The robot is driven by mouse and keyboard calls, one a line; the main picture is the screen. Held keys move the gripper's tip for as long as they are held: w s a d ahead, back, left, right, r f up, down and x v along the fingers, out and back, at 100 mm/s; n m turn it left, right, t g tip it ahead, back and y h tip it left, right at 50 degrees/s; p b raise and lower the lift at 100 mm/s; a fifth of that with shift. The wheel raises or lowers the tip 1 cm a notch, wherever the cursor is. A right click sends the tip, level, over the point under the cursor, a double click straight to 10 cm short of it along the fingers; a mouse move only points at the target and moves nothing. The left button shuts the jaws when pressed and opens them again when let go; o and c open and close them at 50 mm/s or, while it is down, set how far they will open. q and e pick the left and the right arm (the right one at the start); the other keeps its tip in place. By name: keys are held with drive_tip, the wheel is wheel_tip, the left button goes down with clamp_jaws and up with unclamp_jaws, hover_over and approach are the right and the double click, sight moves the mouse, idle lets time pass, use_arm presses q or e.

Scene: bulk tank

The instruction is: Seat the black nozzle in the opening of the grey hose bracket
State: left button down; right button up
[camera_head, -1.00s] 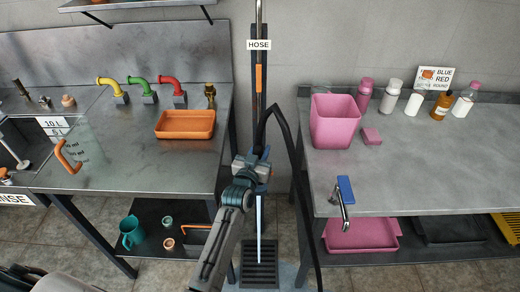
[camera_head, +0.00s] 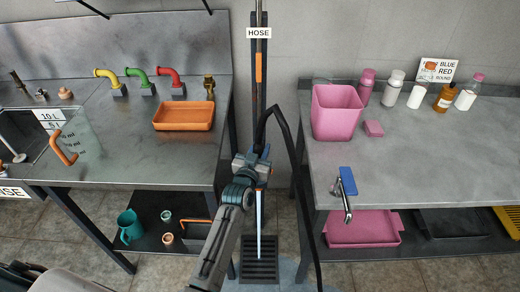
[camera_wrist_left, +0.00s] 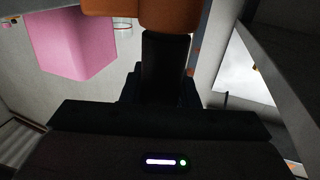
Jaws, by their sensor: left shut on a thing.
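My left gripper (camera_head: 258,163) is at the lower part of the upright post under the HOSE sign, above the floor grate. It is shut on a dark piece, which I take to be the black nozzle (camera_wrist_left: 165,68); in the left wrist view it shows between the fingers, below an orange part (camera_wrist_left: 150,16). A black hose (camera_head: 285,125) arches up from beside the gripper and hangs down on its right. A pale blue-white streak (camera_head: 259,220) runs down below the gripper to the grate. I cannot make out the grey hose bracket or its opening. My right gripper is out of view.
The HOSE sign (camera_head: 258,33) and an orange grip (camera_head: 258,68) are on the post (camera_head: 253,95). Left bench holds an orange tray (camera_head: 183,117); the right bench holds a pink bin (camera_head: 335,113) and bottles. The floor grate (camera_head: 258,271) lies below.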

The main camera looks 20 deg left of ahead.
use_arm(q)
drive_tip(key=shift+f+b, duration=0.3)
drive_tip(key=shift+f, duration=0.1)
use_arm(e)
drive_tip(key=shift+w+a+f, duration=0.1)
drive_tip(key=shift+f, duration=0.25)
use_arm(q)
drive_tip(key=c, duration=1)
unclamp_jaws()
drive_tip(key=shift+c, duration=0.2)
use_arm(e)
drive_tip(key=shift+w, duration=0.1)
use_arm(q)
drive_tip(key=shift+s+f, duration=0.1)
drive_tip(key=shift+s, duration=0.1)
drive_tip(key=s+b, duration=0.2)
drive_tip(key=s, duration=0.8)
drive_tip(key=shift+s+a, duration=0.15)
drive_tip(key=shift+s, duration=0.05)
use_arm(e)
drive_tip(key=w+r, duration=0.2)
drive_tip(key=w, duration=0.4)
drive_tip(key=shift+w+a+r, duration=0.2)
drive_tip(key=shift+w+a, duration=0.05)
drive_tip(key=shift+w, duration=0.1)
